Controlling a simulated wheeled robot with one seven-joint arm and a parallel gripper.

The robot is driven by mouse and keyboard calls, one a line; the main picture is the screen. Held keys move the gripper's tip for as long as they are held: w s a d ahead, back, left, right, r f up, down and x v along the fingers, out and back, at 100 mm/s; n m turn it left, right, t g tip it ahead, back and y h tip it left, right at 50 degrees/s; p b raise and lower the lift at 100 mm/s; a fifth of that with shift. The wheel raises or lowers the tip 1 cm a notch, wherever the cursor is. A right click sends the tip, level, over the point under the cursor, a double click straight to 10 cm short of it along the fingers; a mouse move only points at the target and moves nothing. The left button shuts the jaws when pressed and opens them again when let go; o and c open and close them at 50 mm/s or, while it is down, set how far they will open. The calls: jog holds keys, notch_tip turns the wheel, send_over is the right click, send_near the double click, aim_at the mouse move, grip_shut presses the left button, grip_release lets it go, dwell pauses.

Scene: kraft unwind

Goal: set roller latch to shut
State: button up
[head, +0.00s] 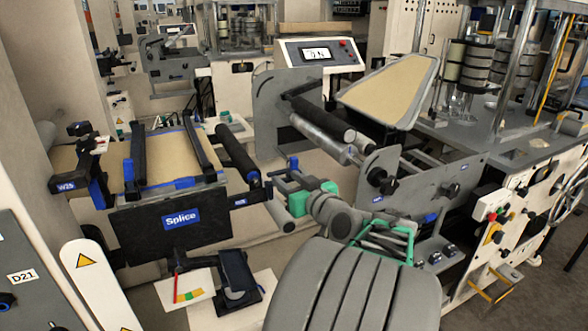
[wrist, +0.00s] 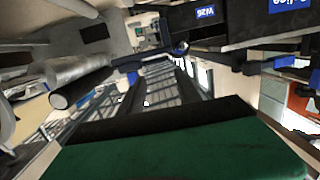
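The splice table (head: 180,218) stands left of centre in the head view, with a black front plate marked "Splice". A black roller (head: 235,155) with a blue end lies along its right side, above a small labelled black block (head: 241,201). I cannot tell for certain which part is the roller latch. My gripper (head: 278,176) is just right of the roller's blue end, at the end of my green and grey wrist. Whether it touches anything is unclear.
A grey side plate (head: 378,178) with a black knob stands right of my gripper. A dark roller (head: 322,118) and a metal roller lie behind it. A black pedal-like part (head: 238,275) is below the splice table.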

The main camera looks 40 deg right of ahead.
aim_at(296, 160)
jog(key=s+d+r+t+h, duration=0.1)
jog(key=s+d+r+h, duration=0.1)
jog(key=d, duration=0.2)
jog(key=shift+m, duration=0.4)
jog(key=p+x, duration=0.2)
jog(key=x, duration=0.5)
jog(key=shift+w, duration=0.15)
jog(key=shift+c, duration=0.2)
grip_shut()
